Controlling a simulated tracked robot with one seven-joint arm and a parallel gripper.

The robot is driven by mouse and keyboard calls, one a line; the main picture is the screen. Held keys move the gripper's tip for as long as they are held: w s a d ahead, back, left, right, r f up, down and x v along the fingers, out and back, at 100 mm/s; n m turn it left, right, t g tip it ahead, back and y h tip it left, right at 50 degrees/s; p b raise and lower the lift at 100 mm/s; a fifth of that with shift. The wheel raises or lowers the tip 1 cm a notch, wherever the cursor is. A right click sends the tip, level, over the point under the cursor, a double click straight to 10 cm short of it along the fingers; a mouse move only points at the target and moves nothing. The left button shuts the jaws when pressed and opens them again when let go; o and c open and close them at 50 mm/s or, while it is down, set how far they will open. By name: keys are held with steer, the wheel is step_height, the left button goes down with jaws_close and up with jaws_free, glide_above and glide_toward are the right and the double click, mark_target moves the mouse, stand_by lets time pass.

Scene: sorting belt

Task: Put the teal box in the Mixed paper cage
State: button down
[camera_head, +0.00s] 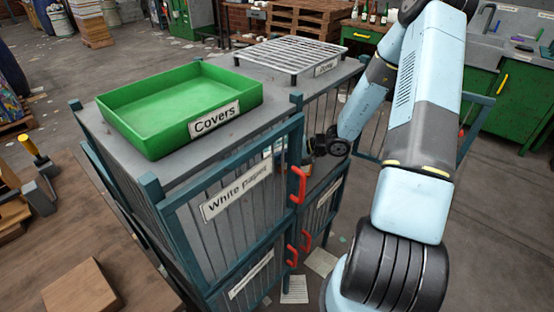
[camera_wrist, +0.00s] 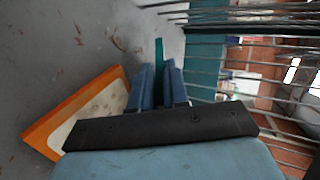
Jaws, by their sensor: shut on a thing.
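My gripper (camera_wrist: 156,88) is shut on a thin teal thing, which I take to be the teal box (camera_wrist: 159,52); only a narrow strip of it shows between and beyond the fingers. In the head view my wrist reaches into the upper right part of the barred cage block, and the fingers and box are largely hidden behind bars. The wrist view shows a grey surface and bars around the gripper. I cannot read a Mixed paper label; the lower labels (camera_head: 328,192) are too small to read.
An orange-edged, pale-faced thing (camera_wrist: 72,128) lies left of the fingers. The White paper door (camera_head: 236,193) is shut. A green Covers tray (camera_head: 180,104) and a metal rack (camera_head: 291,55) sit on top. A barred door (camera_head: 478,112) stands open at right.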

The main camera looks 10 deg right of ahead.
steer(key=shift+f, duration=0.45)
steer(key=c, duration=1.3)
jaws_free()
steer(key=shift+v, duration=3.95)
